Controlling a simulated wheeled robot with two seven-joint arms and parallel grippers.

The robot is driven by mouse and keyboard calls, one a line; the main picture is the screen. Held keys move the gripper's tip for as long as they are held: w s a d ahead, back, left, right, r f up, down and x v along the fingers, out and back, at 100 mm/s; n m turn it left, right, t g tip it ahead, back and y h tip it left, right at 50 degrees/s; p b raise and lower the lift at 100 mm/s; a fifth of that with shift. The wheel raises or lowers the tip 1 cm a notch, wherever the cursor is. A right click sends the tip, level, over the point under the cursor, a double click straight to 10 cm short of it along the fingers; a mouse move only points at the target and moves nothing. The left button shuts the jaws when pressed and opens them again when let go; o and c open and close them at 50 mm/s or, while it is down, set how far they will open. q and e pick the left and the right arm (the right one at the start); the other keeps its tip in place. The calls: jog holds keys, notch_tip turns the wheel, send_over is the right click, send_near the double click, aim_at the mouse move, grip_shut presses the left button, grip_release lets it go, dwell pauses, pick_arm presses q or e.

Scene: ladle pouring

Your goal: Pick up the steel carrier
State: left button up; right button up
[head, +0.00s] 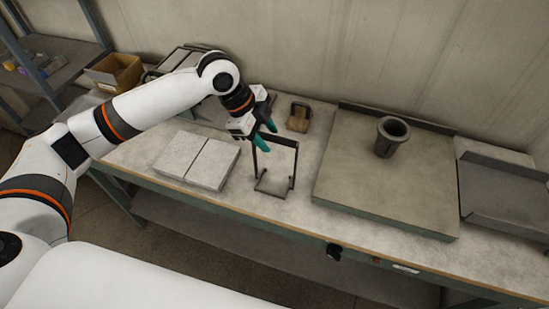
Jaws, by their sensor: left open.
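The steel carrier (275,189) is a thin dark upright frame standing on the workbench near its front edge, left of the centre. My left gripper (267,134) has teal fingertips and is open. It hangs over the carrier's upper left corner, and in this view its fingers overlap the top of the frame. I cannot tell whether the fingers touch it. The carrier appears empty. My right gripper is not in view.
Pale slabs (197,161) lie left of the carrier. A wide raised plate (385,190) with a dark cup (391,136) stands to the right, beside a metal tray (506,195). A small brown object (298,117) sits behind the carrier. A cardboard box (114,73) is at the far left.

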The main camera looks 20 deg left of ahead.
pick_arm(q)
jog(key=x, duration=0.1)
jog(key=p+x, duration=0.1)
jog(key=x, duration=0.1)
jog(key=shift+w+d+f, duration=0.15)
jog(key=shift+w+d, duration=0.1)
jog(key=shift+d, duration=0.15)
jog(key=shift+d+f, duration=0.15)
jog(key=shift+f, duration=0.15)
jog(key=shift+f+p, duration=0.25)
jog(key=shift+p, duration=0.1)
grip_shut()
dwell(0.3)
dwell(1.0)
